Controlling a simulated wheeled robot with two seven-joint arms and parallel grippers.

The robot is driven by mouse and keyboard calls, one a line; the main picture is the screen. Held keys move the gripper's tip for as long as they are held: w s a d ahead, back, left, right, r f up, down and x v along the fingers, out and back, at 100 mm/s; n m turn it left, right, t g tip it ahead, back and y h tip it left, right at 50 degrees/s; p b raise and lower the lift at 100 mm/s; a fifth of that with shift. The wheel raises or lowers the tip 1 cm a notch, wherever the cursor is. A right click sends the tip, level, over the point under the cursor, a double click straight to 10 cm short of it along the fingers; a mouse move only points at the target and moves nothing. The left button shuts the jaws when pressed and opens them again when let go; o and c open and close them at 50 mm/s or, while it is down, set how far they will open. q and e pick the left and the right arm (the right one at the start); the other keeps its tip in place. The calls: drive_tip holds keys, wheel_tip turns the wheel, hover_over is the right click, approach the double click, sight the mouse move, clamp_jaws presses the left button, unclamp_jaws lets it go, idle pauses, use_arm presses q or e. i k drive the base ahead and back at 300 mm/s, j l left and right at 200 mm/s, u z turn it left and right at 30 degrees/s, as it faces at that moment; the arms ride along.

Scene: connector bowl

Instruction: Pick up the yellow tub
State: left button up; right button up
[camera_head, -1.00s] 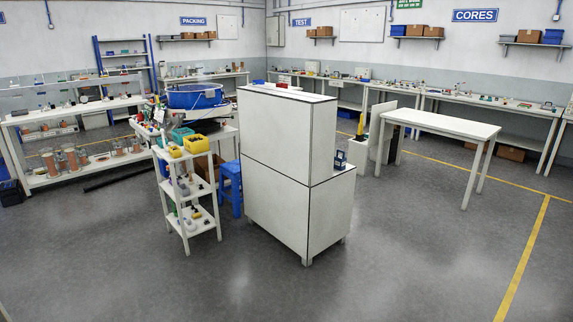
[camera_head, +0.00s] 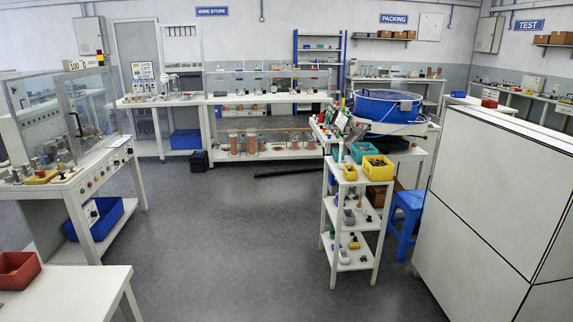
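The yellow tub (camera_head: 378,175) stands on the top shelf of a narrow white shelf rack (camera_head: 352,178), right of the picture's middle. Small dark parts show inside it. Neither of my grippers shows in the head view, and the tub stands some way off across the floor.
A tall white cabinet (camera_head: 480,210) blocks the right side. A blue stool (camera_head: 405,222) stands between it and the rack. A blue bowl (camera_head: 388,105) sits behind the tubs. A white table (camera_head: 75,295) is at front left. The grey floor (camera_head: 235,240) between is clear.

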sight(350, 173)
drive_tip(key=i+u, duration=0.15)
drive_tip(key=i, duration=1.5)
drive_tip(key=i+z, duration=0.4)
drive_tip(key=i+j+z, duration=0.4)
drive_tip(key=i, duration=0.2)
drive_tip(key=i+j+z, duration=0.4)
drive_tip(key=i+l, duration=0.05)
drive_tip(key=i, duration=0.05)
